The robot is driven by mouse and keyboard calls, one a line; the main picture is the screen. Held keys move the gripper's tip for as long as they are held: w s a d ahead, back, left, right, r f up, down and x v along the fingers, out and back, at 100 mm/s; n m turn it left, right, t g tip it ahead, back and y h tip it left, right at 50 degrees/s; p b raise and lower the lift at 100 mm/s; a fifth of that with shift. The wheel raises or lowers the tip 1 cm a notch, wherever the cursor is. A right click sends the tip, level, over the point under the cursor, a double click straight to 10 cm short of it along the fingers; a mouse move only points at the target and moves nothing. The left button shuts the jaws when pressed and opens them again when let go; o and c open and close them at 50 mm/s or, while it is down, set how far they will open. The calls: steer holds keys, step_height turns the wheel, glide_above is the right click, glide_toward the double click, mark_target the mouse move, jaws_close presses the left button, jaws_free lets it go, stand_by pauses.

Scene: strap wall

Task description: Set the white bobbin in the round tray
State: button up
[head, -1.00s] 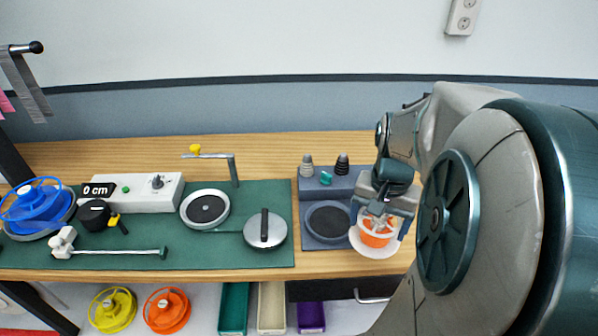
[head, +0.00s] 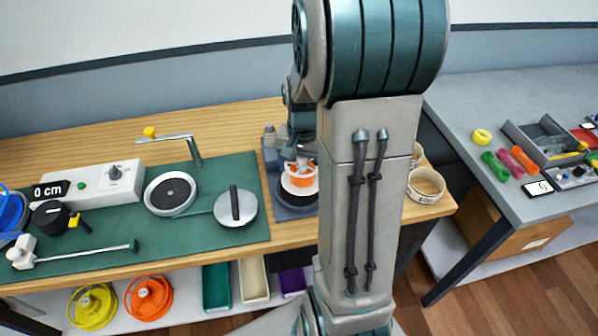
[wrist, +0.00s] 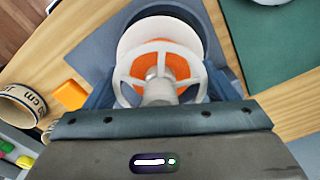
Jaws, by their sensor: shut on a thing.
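The white bobbin (head: 299,185), wound with an orange strap, is in my gripper (head: 299,160). In the wrist view the bobbin (wrist: 132,45) shows its white spokes and hub, with my gripper (wrist: 160,92) shut on the hub. The round tray (wrist: 160,9) is a dark round recess in a blue-grey base (head: 290,213). The bobbin covers most of the tray, and a dark crescent shows past its far edge in the wrist view. I cannot tell whether the bobbin touches the tray or hangs just above it.
A grey cone (head: 269,136) stands behind the tray. A green mat (head: 120,225) with a silver disc (head: 236,208) lies to the left. A cream tape roll (head: 426,186) sits to the right. Yellow (head: 92,308) and orange (head: 149,298) bobbins are below the bench.

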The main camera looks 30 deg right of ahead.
steer(key=shift+w+a+f, duration=0.1)
steer(key=shift+w+f, duration=0.25)
steer(key=shift+f, duration=1.85)
steer(key=shift+f, duration=0.2)
steer(key=o, duration=1)
steer(key=shift+r, duration=0.1)
steer(key=shift+o, duration=0.2)
